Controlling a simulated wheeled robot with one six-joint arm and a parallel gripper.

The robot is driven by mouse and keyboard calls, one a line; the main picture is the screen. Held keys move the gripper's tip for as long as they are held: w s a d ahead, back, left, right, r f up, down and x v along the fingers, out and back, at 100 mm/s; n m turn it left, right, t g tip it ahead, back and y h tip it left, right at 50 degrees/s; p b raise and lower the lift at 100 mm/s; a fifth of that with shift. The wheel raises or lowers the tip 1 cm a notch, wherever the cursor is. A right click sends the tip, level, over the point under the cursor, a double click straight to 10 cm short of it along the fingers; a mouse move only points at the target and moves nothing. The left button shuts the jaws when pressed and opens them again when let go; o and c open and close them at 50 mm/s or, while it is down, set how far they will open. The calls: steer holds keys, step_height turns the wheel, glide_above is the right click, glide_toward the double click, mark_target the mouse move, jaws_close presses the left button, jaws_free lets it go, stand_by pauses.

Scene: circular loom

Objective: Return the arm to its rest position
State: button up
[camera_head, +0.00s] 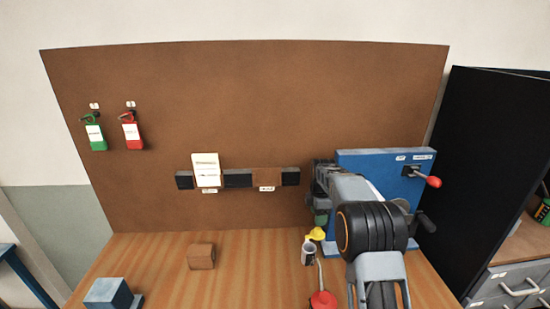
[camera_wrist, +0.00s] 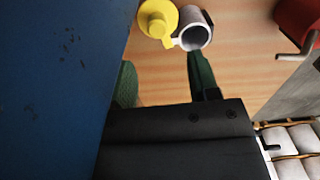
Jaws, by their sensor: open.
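My arm reaches over the right part of the bench, in front of the blue box (camera_head: 345,162). My gripper (camera_wrist: 160,65) is open in the wrist view, with its two dark green fingers apart and only bench top between them. In the head view the gripper end is mostly hidden by my arm. A yellow piece (camera_wrist: 158,18) and a pale, hollow cylinder (camera_wrist: 192,32) lie just beyond the fingertips in the wrist picture. The blue box fills the left of the wrist view, close to the left finger.
A red-knobbed lever (camera_head: 432,181) sticks out of the blue box. A red object with a thin rod (camera_head: 323,299) stands beside my arm. A wooden block (camera_head: 201,256) and a blue-grey block (camera_head: 109,293) are at left. A brown board (camera_head: 250,100) stands behind; a black panel (camera_head: 485,170) is at right.

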steer(key=s+a+r+m+t, duration=0.1)
steer(key=s+a+r+m, duration=0.1)
steer(key=s+r+m, duration=0.35)
steer(key=s+a+r+m+t, duration=0.1)
steer(key=s+a+r+m, duration=0.1)
steer(key=s+r, duration=0.55)
steer(key=s+f+m+t, duration=0.2)
steer(key=s+m, duration=0.9)
steer(key=s, duration=0.8)
steer(key=shift+d+f+t, duration=0.35)
steer(key=shift+f+t, duration=0.05)
steer(key=shift+f, duration=0.4)
